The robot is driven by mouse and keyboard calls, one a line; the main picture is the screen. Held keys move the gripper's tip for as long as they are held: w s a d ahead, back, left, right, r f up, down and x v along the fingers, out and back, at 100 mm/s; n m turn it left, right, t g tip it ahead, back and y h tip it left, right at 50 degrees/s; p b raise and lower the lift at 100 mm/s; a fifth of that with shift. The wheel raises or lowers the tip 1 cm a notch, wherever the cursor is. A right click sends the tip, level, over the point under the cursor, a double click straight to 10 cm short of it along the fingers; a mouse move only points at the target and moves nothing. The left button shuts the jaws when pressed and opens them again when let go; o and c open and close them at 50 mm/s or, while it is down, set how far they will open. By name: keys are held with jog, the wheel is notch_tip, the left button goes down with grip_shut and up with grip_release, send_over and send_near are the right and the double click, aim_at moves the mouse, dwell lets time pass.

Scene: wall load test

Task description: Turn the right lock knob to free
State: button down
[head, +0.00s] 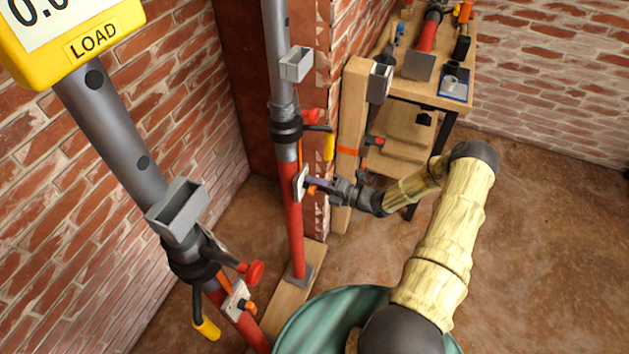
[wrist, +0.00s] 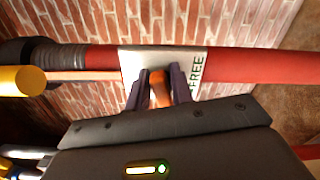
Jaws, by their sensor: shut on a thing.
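The right prop (head: 290,215) stands upright with a red lower tube and a grey upper tube. A pale lock plate (head: 299,183) is on its red tube. In the wrist view the plate (wrist: 130,66) shows the word FREE at its right side. The orange right lock knob (wrist: 159,92) sits in front of the plate, between my fingers. My gripper (wrist: 161,88) is shut on the knob, with one dark finger on each side. In the head view my gripper (head: 313,186) reaches the plate from the right. Its fingers partly hide the knob and the plate's other markings.
The left prop (head: 110,128) has its own lock plate (head: 236,298) and a yellow LOAD display (head: 75,35). A yellow-ended handle (head: 329,147) hangs just above my gripper. A wooden post (head: 349,140) and a workbench (head: 455,50) stand behind my arm. Open floor lies to the right.

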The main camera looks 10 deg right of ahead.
jog(key=shift+d+f+m, duration=0.1)
jog(key=shift+f+m, duration=0.05)
jog(key=shift+m, duration=1.25)
jog(key=c, duration=1.4)
grip_release()
jog(key=shift+o, duration=0.2)
jog(key=b+v, duration=0.2)
jog(key=v, duration=1.5)
